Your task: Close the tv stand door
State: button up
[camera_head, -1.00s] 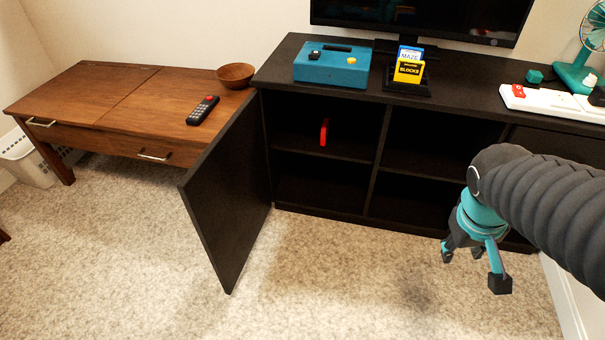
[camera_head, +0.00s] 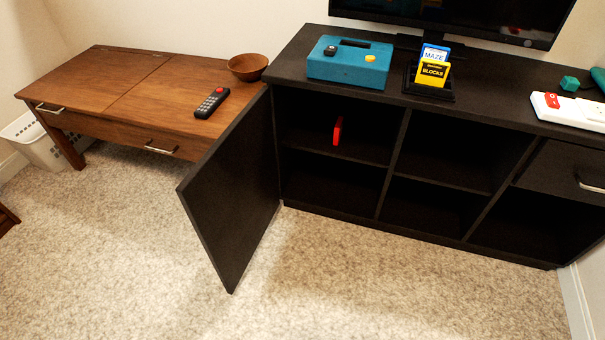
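The black tv stand (camera_head: 420,221) stands against the back wall with several open compartments. Its door (camera_head: 235,190) is a dark panel hinged at the stand's left end. The door is swung wide open, jutting forward over the carpet. A small red object (camera_head: 337,131) sits on the shelf in the left compartment behind the door opening. My gripper is not in view now, so its state does not show.
A wooden desk (camera_head: 150,85) stands left of the door, holding a remote (camera_head: 211,103) and a bowl (camera_head: 248,67). A teal box (camera_head: 349,63) and game boxes (camera_head: 433,70) sit on the stand. Carpet (camera_head: 380,285) in front is clear.

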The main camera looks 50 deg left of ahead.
aim_at(229, 198)
jog(key=z, duration=1.15)
jog(key=k, duration=1.8)
jog(key=u, duration=2.35)
jog(key=i, duration=0.5)
jog(key=z, duration=0.85)
jog(key=k, duration=0.5)
jog(key=u, duration=0.3)
jog(key=i, duration=0.35)
